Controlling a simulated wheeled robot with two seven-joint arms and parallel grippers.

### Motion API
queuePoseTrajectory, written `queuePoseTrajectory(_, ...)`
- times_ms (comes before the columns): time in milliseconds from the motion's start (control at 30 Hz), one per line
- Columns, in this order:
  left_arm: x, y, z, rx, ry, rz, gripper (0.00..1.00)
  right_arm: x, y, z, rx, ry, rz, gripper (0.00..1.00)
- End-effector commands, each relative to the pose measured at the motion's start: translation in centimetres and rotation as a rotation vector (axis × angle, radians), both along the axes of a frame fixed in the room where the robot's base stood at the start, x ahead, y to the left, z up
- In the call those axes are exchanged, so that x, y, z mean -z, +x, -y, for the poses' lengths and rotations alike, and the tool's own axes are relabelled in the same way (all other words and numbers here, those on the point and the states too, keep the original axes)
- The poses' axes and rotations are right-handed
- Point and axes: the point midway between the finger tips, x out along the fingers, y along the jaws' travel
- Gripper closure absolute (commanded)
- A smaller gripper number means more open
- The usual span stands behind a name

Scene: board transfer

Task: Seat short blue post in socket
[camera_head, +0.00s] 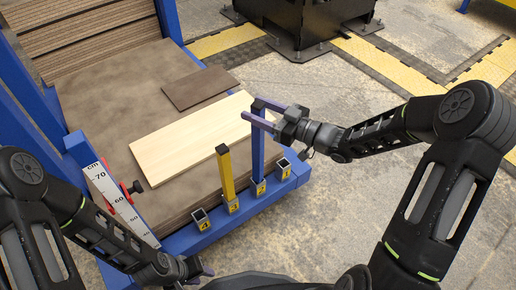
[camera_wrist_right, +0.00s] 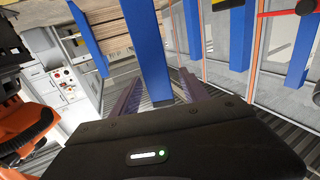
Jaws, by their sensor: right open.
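The blue post (camera_head: 257,150) has a black top and stands upright, its foot at the socket labelled 2 (camera_head: 258,187) on the blue front rail. My right gripper (camera_head: 252,109) is open near the post's top, one finger on each side. In the right wrist view the blue post (camera_wrist_right: 150,55) shows between the two spread purple fingers (camera_wrist_right: 160,85), with gaps visible. How deep its foot sits cannot be told. My left gripper (camera_head: 205,271) is low in the head view, away from the posts; its finger gap is unclear.
A yellow post (camera_head: 226,175) stands at the socket labelled 3, just left of the blue one. Sockets 4 (camera_head: 201,219) and 1 (camera_head: 284,168) look empty. A pale board (camera_head: 180,143) and a brown board (camera_head: 200,88) lie on the stack behind. A ruler (camera_head: 113,192) stands at left.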

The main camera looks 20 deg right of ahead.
Motion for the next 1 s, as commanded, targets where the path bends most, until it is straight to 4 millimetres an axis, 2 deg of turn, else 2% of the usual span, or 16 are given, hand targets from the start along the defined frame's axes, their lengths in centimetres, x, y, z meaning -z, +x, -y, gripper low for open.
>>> queuePoseTrajectory(533,-0.05,0.01,0.0,0.0,0.0,0.0,0.64,-0.04,-0.03,0.0,0.0,-0.001,0.001,0.47)
queuePoseTrajectory(1000,-0.04,0.01,0.0,0.0,0.0,0.0,0.64,-0.03,-0.04,0.01,0.0,-0.001,0.001,0.85)
